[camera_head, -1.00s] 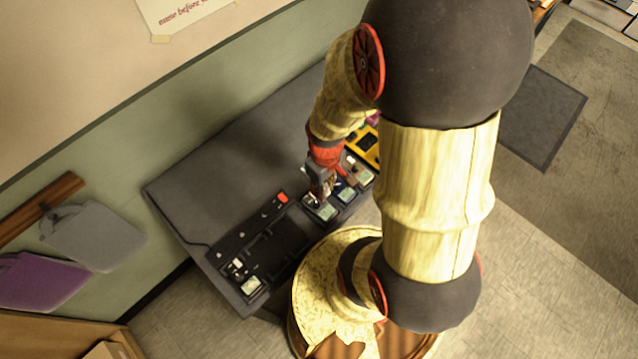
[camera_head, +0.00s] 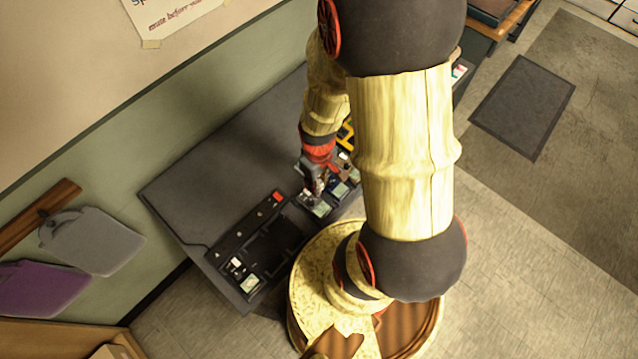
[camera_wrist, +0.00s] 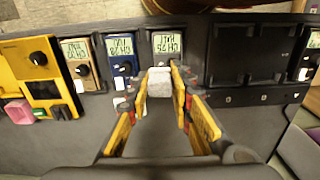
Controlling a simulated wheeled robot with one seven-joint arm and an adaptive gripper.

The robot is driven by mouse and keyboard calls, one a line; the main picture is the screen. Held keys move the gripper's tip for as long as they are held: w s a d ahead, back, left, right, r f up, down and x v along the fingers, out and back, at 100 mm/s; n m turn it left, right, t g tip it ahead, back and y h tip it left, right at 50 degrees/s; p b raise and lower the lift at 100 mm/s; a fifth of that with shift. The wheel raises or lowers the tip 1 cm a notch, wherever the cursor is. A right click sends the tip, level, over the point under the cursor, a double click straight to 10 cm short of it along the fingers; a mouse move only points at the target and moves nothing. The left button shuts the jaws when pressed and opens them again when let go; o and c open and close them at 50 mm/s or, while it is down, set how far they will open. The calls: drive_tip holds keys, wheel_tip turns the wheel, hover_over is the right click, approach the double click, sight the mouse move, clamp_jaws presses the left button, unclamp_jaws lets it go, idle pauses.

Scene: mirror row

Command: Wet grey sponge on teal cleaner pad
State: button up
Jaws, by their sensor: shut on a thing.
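My gripper (camera_wrist: 163,93) is shut on a small pale grey sponge block (camera_wrist: 160,83) in the wrist view. The sponge is just in front of a dark unit with a lit display (camera_wrist: 167,43); I cannot tell whether it touches anything below. In the head view my gripper (camera_head: 314,192) is low over the row of units on the dark bench, and the sponge cannot be made out there. I cannot pick out a teal cleaner pad for certain. A small greenish piece (camera_wrist: 42,113) lies beside a pink block (camera_wrist: 18,111) at the left of the wrist view.
A blue unit (camera_wrist: 122,50), a brown unit (camera_wrist: 78,50) and a yellow unit (camera_wrist: 38,70) stand left of the sponge. An empty black tray (camera_wrist: 248,55) is to its right, with another display unit (camera_head: 249,283) beyond. The bench (camera_head: 215,165) is bare toward the wall.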

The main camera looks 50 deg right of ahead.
drive_tip(key=w+d+f+p, duration=0.2)
drive_tip(key=w+d, duration=0.6)
drive_tip(key=w, duration=0.5)
drive_tip(key=shift+w+f+b, duration=0.2)
drive_tip(key=shift+f+b, duration=2)
drive_tip(key=shift+f, duration=0.95)
drive_tip(key=shift+f+b, duration=0.55)
drive_tip(key=shift+f, duration=0.3)
drive_tip(key=shift+r, duration=0.1)
drive_tip(key=shift+r+p, duration=2.5)
drive_tip(key=shift+r, duration=1)
